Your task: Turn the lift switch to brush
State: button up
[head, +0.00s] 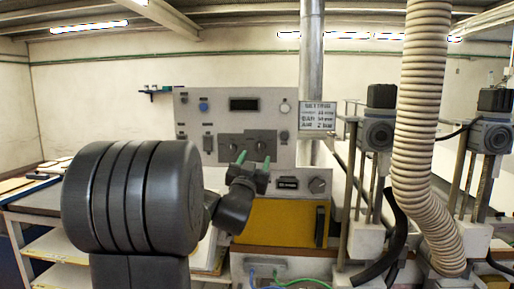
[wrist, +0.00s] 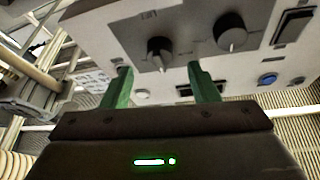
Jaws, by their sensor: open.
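The grey control panel (head: 285,108) carries two dark rotary knobs. The left knob (head: 231,147) and the right knob (head: 263,142) sit on dark plates in the head view. In the wrist view the panel appears inverted, with one pointer knob (wrist: 160,52) and another knob (wrist: 231,32) beside it. Labels are unreadable, so I cannot tell which is the lift switch or its setting. My gripper (head: 254,158) is open and empty in front of the panel. In the wrist view its green fingers (wrist: 159,72) stand either side of the first pointer knob's line, apparently short of it.
A blue button (head: 204,106), a dark display (head: 244,104) and a rocker switch (head: 207,143) share the panel. A yellow panel (head: 275,222) lies below. A ribbed hose (head: 420,110) and post-mounted units (head: 379,130) crowd the right side.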

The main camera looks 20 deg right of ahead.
aim_at(258, 151)
jog(key=shift+p+x, duration=0.5)
jog(key=shift+x, duration=1.8)
jog(key=c, duration=1)
